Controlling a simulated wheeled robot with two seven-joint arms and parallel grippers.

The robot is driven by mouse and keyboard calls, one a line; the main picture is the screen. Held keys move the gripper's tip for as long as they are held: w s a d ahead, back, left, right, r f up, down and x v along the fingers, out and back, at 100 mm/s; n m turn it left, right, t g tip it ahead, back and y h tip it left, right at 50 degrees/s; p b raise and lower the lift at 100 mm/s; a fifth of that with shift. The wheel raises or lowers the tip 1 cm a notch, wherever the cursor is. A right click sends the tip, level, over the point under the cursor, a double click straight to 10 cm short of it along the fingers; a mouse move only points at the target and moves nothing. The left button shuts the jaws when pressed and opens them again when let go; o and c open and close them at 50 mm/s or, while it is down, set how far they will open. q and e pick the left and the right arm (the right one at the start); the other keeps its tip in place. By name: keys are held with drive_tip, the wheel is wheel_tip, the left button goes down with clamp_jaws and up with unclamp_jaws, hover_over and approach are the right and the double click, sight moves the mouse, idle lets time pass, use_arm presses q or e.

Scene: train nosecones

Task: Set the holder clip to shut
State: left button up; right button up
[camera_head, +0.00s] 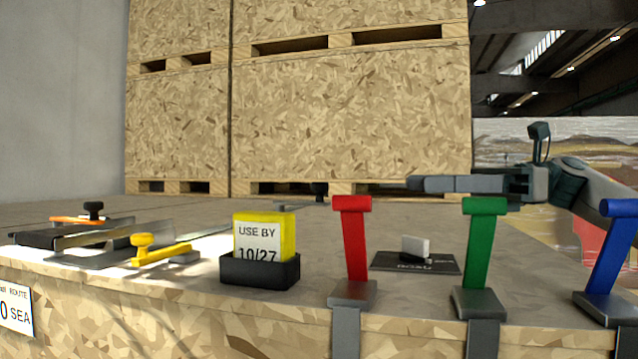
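No part is labelled as the holder clip, and I cannot tell for sure which one it is. A yellow lever with a round knob (150,250) lies low beside metal rails at the left. Behind it is an orange bar with a black knob (82,217). A black plate with a small upright white block (416,248) lies on the table at centre right. My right gripper (416,183) comes in from the right, pointing left, above and behind this plate and apart from it. Its fingers are seen from the side, so their opening is hidden. My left gripper is not in view.
A red lever (355,245), a green lever (480,250) and a blue lever (610,255) stand along the front edge. A yellow block marked USE BY 10/27 (264,238) sits in a black holder (262,270). Wooden crates (350,110) rise behind the table.

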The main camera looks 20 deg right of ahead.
drive_tip(key=p+x, duration=0.7)
drive_tip(key=x, duration=0.8)
drive_tip(key=shift+a+r+p, duration=0.15)
drive_tip(key=shift+a+p, duration=0.2)
drive_tip(key=shift+p, duration=0.05)
drive_tip(key=shift+x, duration=0.8)
